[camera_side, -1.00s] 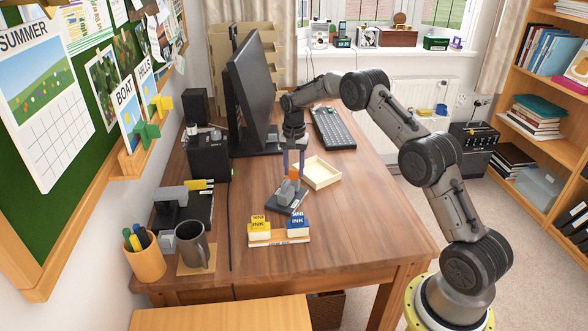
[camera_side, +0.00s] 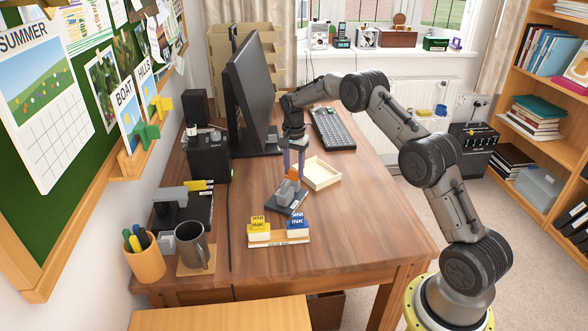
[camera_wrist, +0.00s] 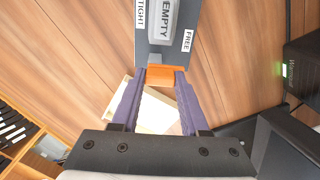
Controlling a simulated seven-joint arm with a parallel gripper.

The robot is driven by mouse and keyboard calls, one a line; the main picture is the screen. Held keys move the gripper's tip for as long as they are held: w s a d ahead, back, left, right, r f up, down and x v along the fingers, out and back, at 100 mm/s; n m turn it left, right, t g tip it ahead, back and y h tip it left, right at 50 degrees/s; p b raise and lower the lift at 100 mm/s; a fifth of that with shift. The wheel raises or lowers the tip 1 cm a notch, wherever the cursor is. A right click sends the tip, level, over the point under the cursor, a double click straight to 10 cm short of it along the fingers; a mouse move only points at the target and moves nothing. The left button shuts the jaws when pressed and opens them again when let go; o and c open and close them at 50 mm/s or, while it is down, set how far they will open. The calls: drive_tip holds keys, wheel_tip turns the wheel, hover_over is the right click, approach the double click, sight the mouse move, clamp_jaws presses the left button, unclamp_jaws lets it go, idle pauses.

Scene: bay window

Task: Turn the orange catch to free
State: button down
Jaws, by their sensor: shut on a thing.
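The orange catch (camera_wrist: 160,76) sits at the end of a dark grey device. In the wrist view it lies between my two purple-grey fingers, and my gripper (camera_wrist: 160,80) is shut on it. The device's plate (camera_wrist: 186,62) bears the words TIGHT on the left, EMPTY in the middle and FREE on the right. In the side view the device (camera_side: 283,205) stands on the desk, and my gripper (camera_side: 293,172) reaches down onto the orange catch (camera_side: 292,173) from above. The catch is partly hidden by my fingers. Its exact angle is hard to tell.
A monitor (camera_side: 250,90) and keyboard (camera_side: 333,128) are behind. The desk's right front is clear.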

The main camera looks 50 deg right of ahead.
sight(294, 170)
drive_tip(key=c, duration=0.7)
unclamp_jaws()
drive_tip(key=shift+r, duration=0.1)
wheel_tip(294, 170, up, 14)
drive_tip(key=shift+f, duration=0.1)
